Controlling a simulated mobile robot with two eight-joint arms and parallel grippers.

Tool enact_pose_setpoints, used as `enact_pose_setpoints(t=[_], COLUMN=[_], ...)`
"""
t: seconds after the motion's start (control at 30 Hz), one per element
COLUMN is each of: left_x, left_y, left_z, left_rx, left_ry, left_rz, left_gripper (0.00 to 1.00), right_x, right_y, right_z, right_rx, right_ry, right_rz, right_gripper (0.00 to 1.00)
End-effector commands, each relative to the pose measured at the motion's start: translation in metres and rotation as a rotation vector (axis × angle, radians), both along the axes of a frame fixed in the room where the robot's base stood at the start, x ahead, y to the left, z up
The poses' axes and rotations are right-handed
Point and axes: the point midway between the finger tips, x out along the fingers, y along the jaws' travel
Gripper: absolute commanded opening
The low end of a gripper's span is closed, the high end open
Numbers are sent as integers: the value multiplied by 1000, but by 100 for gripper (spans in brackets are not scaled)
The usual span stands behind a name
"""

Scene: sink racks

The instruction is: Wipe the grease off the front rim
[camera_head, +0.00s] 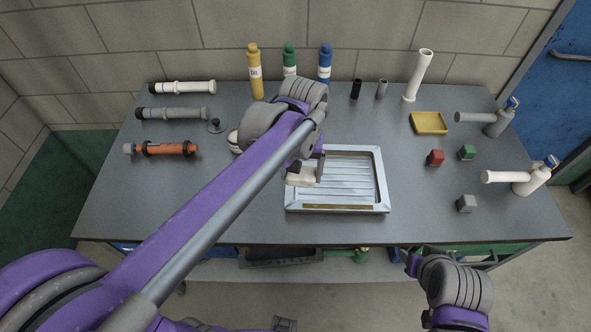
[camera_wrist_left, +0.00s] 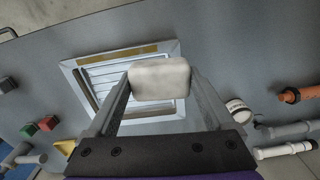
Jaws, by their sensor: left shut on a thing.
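A silver tray-like rack (camera_head: 291,196) with slats and a raised rim lies on the grey table. A brown greasy strip (camera_head: 345,207) runs along its front rim; the strip also shows in the left wrist view (camera_wrist_left: 120,54). My left gripper (camera_head: 304,172) is shut on a white block-like pad (camera_head: 298,180). In the left wrist view the pad (camera_wrist_left: 160,78) sits between both fingers. It is over the rack's left part, behind the strip; I cannot tell whether it touches the rack. My right gripper (camera_head: 412,264) is low at the front right, its jaws unclear.
Bottles stand along the back: yellow (camera_head: 255,72), green (camera_head: 289,60) and blue (camera_head: 325,65). Pipes (camera_head: 166,149) lie at the left. A yellow tray (camera_head: 428,123), small blocks (camera_head: 435,158) and white-grey fittings (camera_head: 520,180) are at the right. The table's front edge is clear.

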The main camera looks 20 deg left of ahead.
Motion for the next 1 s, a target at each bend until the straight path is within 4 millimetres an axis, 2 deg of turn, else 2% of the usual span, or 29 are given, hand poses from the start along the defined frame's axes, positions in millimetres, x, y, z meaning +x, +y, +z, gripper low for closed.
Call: enact_pose_setpoints(t=[0.17, 0.6, 1.0], left_x=[-2, -2, 0], left_y=[-1, -1, -1], left_z=[-5, -49, -49], left_rx=[1, 0, 0], left_ry=[2, 3, 0], left_rz=[-36, -32, -36], left_gripper=[34, 34, 34], right_x=[-3, -18, -18], right_y=[0, 0, 0], right_z=[-4, -36, -35], right_rx=[0, 0, 0], right_ry=[5, 34, 34], right_rz=[0, 0, 0], right_gripper=[50, 50, 50])
